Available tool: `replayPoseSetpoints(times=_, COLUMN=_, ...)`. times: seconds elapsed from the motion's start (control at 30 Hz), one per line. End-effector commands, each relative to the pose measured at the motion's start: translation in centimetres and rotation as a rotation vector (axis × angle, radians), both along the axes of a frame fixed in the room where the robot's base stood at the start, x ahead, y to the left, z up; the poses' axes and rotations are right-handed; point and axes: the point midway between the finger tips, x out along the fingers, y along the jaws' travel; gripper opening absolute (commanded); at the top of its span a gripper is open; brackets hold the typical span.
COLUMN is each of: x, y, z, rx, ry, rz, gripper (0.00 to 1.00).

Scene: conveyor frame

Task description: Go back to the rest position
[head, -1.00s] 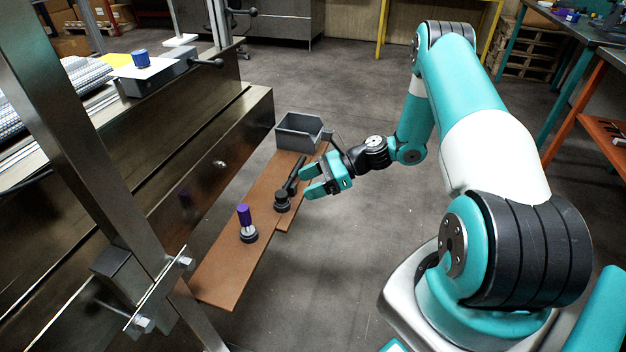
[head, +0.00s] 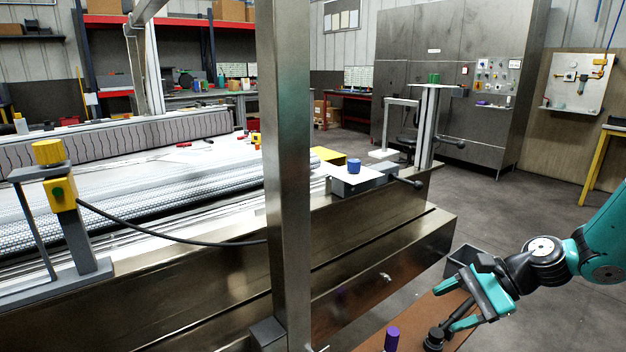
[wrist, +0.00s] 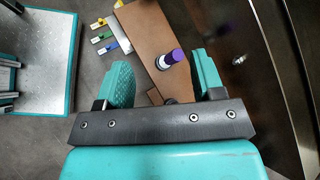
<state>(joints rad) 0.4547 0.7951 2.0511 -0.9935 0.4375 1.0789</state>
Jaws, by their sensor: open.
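My gripper (head: 455,305) is at the lower right of the head view, with teal fingers apart and nothing seen between them. It is above the brown board (head: 413,322), close to a black knob-like part with a handle (head: 433,341). I cannot tell whether they touch. In the wrist view my gripper (wrist: 162,72) has its two fingers spread. A purple-topped part (wrist: 170,58) on the board shows beyond and between them. The black part is mostly hidden behind the gripper there. The purple top (head: 391,339) also shows at the bottom of the head view.
A grey bin (head: 458,263) stands at the board's far end, just behind my gripper. The metal conveyor frame (head: 350,275) and its upright post (head: 285,170) lie to the left. Open floor (head: 560,325) is to the right. Small coloured items (wrist: 108,34) show in the wrist view.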

Motion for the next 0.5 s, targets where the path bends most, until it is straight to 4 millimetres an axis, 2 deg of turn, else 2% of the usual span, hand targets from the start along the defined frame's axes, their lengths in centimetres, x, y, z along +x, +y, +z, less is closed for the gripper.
replayPoseSetpoints(times=0.03, x=-1.0, y=2.2, z=2.4, rx=-0.065, ry=-0.086, rz=0.123, gripper=0.62)
replayPoseSetpoints(times=0.2, x=-5.9, y=7.7, z=8.2, rx=-0.244, ry=-0.358, rz=0.523, gripper=0.62)
replayPoseSetpoints(times=0.33, x=-10.8, y=10.5, z=11.6, rx=-0.346, ry=-0.557, rz=0.815, gripper=0.62)
replayPoseSetpoints(times=0.5, x=-16.1, y=11.9, z=14.0, rx=-0.428, ry=-0.755, rz=1.099, gripper=0.62)
